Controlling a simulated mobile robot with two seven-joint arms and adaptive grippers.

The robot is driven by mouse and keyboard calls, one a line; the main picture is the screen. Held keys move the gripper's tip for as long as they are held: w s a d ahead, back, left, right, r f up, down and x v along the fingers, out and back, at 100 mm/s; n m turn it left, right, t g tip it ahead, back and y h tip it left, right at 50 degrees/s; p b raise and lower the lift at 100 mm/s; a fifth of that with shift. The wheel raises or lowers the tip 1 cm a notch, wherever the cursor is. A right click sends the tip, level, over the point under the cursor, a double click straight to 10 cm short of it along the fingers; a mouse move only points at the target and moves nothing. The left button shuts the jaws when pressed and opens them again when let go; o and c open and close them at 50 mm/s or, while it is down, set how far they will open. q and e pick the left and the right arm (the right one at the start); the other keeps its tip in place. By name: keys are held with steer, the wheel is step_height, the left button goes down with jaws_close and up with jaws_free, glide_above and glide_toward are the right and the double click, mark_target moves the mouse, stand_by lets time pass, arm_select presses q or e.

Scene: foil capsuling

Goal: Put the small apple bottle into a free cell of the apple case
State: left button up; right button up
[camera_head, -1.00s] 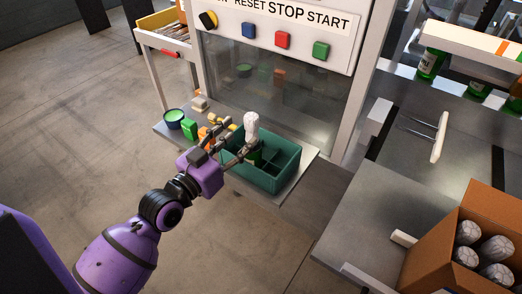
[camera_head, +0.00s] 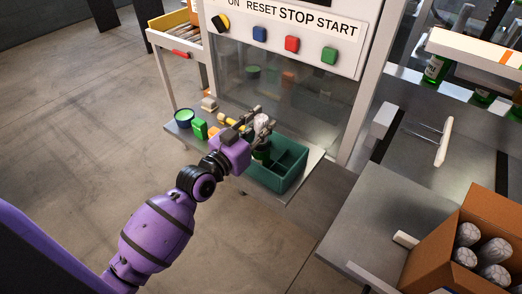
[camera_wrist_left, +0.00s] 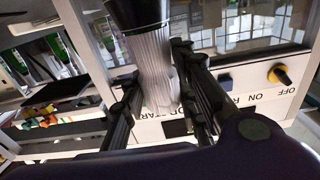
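The small apple bottle (camera_head: 262,152), dark green with a crinkled white foil top, stands upright in the left part of the green apple case (camera_head: 283,186). Its foil (camera_wrist_left: 156,68) also shows in the left wrist view, with the dark body above it in that picture. My left gripper (camera_head: 263,120) is at the foil, one finger on each side. The fingers (camera_wrist_left: 158,88) look spread, slightly wider than the foil; contact is hard to judge. The bottle's base is hidden inside the case. Other cells of the case look empty. My right gripper is not in view.
A green-and-blue tub (camera_head: 184,117), a green block (camera_head: 199,129) and small yellow and orange pieces lie left of the case. The machine's glass and button panel (camera_head: 290,28) rise behind. A cardboard box (camera_head: 445,235) of foil-topped bottles stands at right.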

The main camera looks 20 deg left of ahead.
arm_select(q)
jaws_close()
steer(key=shift+r, duration=0.15)
